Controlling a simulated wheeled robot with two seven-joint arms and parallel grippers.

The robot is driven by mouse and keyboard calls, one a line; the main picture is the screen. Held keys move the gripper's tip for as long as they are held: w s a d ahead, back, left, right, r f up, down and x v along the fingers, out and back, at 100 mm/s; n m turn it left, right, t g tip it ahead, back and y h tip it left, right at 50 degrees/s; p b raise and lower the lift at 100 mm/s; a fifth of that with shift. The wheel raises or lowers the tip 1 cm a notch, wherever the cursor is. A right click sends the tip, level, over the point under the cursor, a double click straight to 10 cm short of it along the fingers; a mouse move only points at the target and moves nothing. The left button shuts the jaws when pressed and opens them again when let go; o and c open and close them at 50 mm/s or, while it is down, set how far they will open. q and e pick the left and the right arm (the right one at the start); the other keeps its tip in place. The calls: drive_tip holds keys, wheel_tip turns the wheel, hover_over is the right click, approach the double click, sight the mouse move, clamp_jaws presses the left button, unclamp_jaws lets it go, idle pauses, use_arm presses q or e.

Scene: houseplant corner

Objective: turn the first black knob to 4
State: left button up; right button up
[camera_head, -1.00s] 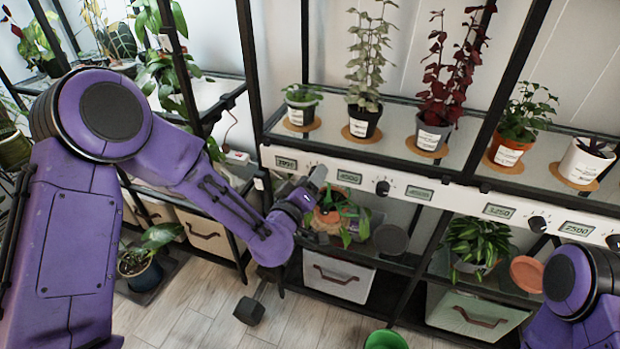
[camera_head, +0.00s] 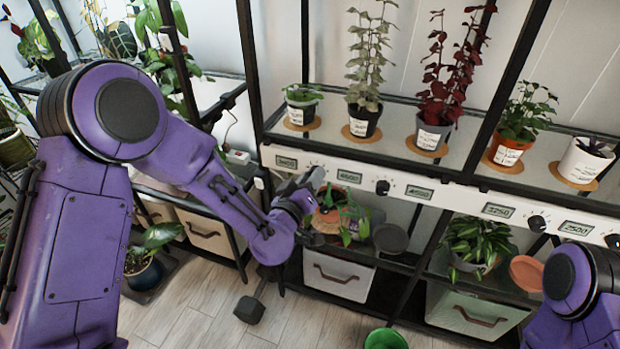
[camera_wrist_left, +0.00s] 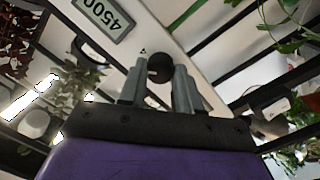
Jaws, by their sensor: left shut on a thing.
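The first black knob (camera_wrist_left: 160,68) sits between the two grey fingers of my left gripper (camera_wrist_left: 161,80) in the left wrist view. The fingers are shut on it. In the head view my left gripper (camera_head: 312,183) reaches the white control strip (camera_head: 318,160) under the upper shelf and hides this knob. A display just beside the knob reads 4500 in the left wrist view (camera_wrist_left: 104,14). The knob's pointer and most of its scale cannot be read. Another black knob (camera_head: 383,187) stands further right, free. My right gripper is out of view; only part of that arm shows at lower right.
Potted plants stand on cork mats along the glass shelf above the strip. Below the gripper is a terracotta-potted plant (camera_head: 327,218) on the lower shelf, close to my wrist. A black shelf post (camera_head: 248,80) rises left of the strip. A green pot (camera_head: 385,340) is on the floor.

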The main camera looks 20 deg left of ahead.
use_arm(q)
drive_tip(key=m, duration=0.5)
drive_tip(key=shift+m, duration=0.4)
idle(0.3)
drive_tip(key=o, duration=1.1)
drive_tip(key=shift+p, duration=0.3)
drive_tip(key=shift+c, duration=0.2)
drive_tip(key=s, duration=1)
drive_tip(key=shift+s+a+r+p, duration=0.25)
drive_tip(key=shift+s+a+p, duration=0.05)
drive_tip(key=shift+a, duration=0.15)
drive_tip(key=shift+f, duration=0.1)
